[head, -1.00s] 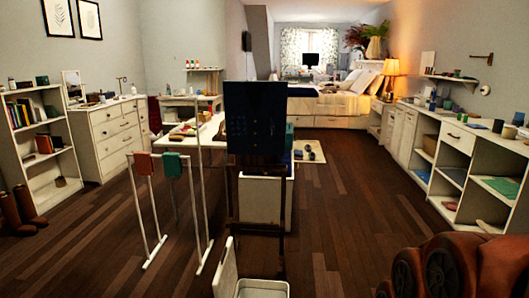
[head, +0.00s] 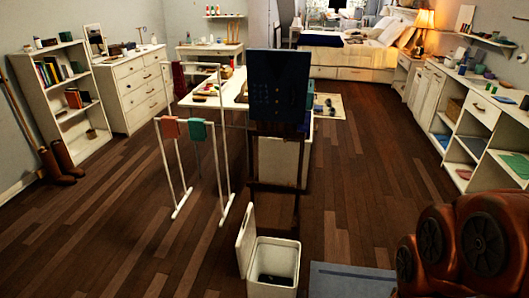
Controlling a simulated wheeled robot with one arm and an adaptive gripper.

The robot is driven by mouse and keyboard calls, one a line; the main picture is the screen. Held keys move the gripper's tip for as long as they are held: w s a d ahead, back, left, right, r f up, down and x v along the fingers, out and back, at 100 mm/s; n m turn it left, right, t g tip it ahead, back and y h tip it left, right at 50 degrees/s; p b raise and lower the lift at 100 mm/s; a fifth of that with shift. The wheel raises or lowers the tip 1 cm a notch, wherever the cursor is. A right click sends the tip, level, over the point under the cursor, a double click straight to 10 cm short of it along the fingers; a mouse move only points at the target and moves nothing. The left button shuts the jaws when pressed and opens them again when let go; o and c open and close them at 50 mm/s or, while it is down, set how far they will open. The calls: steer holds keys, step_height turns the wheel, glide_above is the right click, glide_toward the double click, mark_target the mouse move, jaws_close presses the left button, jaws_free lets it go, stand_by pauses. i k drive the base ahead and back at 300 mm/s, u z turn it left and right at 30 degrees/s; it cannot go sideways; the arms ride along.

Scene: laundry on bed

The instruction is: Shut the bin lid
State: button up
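A white bin (head: 273,281) stands on the floor at the bottom centre of the head view. Its white lid (head: 246,239) is open and stands nearly upright at the bin's left side. The inside of the bin is dark, and its contents are unclear. My gripper is not in view; only orange-brown parts that look like my own arm show at the lower right, apart from the bin.
A dark easel-like stand (head: 278,95) rises just behind the bin. A white rack (head: 174,165) with hanging cloths stands to the left. A grey-blue mat (head: 345,281) lies right of the bin. Wooden floor is open on both sides.

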mark_target(244, 246)
steer(key=k, duration=0.6)
steer(key=u, duration=0.85)
steer(key=i, duration=0.7)
steer(key=u, duration=1.1)
steer(key=i, duration=1.95)
steer(key=z, duration=0.5)
